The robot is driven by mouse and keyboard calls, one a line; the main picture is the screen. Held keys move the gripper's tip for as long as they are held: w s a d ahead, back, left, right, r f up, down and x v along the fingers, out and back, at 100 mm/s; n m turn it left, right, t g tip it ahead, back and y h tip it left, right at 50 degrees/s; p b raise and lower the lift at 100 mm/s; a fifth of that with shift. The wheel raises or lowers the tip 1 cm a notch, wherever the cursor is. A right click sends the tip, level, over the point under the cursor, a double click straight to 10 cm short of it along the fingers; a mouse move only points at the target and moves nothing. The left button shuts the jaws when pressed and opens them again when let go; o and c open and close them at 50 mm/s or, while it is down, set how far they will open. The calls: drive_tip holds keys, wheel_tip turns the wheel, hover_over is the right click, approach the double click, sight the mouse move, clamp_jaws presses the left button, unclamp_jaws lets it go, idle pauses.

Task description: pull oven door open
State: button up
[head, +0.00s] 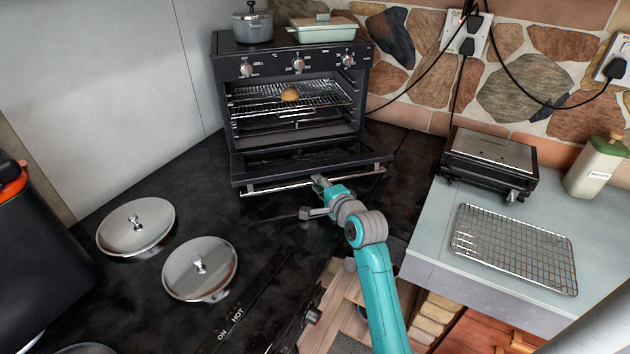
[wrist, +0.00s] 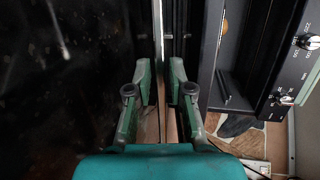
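The black oven (head: 290,62) stands at the back of the dark counter. Its door (head: 305,161) is swung down and open, so the lit inside with a wire rack shows. A silver handle bar (head: 270,188) runs along the door's front edge. My gripper (head: 312,197) is at the middle of this handle, with one finger on the door side and the other in front. In the wrist view, my gripper (wrist: 161,82) is open, its fingers apart with the handle (wrist: 157,45) running between them. I cannot tell whether either finger touches it.
A round bun (head: 290,95) sits on the oven rack. A grey pot (head: 252,25) and a green dish (head: 322,29) stand on the oven. Two metal lids (head: 136,228) (head: 200,269) lie at left. A grill (head: 490,162) and wire rack (head: 513,248) are at right.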

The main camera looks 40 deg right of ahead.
sight(316, 171)
drive_tip(key=shift+x, duration=1.35)
clamp_jaws()
drive_tip(key=shift+r, duration=1.85)
unclamp_jaws()
drive_tip(key=shift+s, duration=0.1)
